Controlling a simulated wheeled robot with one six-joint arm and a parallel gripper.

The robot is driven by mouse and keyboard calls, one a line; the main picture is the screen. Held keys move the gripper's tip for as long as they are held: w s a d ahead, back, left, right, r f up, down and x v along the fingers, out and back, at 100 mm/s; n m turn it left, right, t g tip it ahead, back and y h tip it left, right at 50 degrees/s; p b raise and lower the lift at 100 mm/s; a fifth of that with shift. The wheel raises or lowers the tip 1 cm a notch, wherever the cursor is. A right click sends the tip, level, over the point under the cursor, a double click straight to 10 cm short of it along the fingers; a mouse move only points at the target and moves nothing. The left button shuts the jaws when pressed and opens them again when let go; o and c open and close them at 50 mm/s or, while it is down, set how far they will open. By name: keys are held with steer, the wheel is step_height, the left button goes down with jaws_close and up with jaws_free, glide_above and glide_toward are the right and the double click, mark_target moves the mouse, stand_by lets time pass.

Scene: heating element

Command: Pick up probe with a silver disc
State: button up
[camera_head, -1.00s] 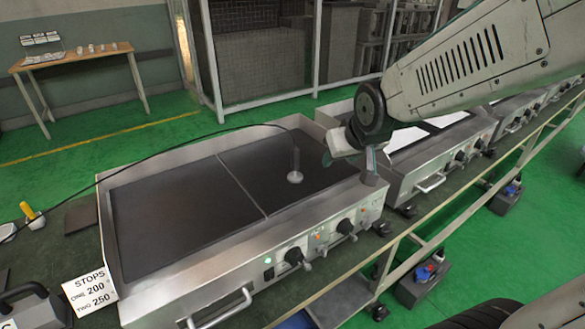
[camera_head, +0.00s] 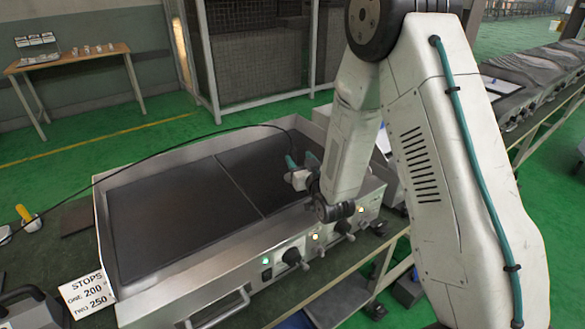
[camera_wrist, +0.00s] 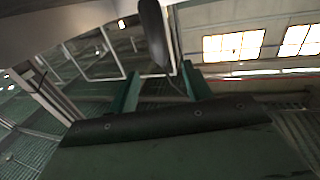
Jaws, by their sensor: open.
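The probe's dark handle (camera_wrist: 153,32) shows at the top of the wrist view, with its thin cable trailing from one end. The silver disc is out of that view and cannot be made out in the head view, where my gripper and arm cover the probe. The black cable (camera_head: 215,133) arcs over the griddle towards it. My gripper (camera_head: 301,158) is open above the right half of the griddle, at the probe. In the wrist view its two green fingers (camera_wrist: 162,72) are apart and the handle lies in line with the gap, not visibly clamped.
The griddle (camera_head: 165,220) has a dark two-part plate, raised metal walls and front knobs. A sign (camera_head: 88,291) and a yellow-handled tool (camera_head: 28,218) lie at left. More appliances line the right. A wooden table (camera_head: 70,62) stands far left. The griddle's left half is clear.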

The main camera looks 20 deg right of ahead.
mark_target(294, 153)
steer(key=w, duration=0.6)
steer(key=shift+w+a+f, duration=0.15)
steer(key=shift+w+a, duration=0.15)
steer(key=shift+a, duration=0.05)
jaws_close()
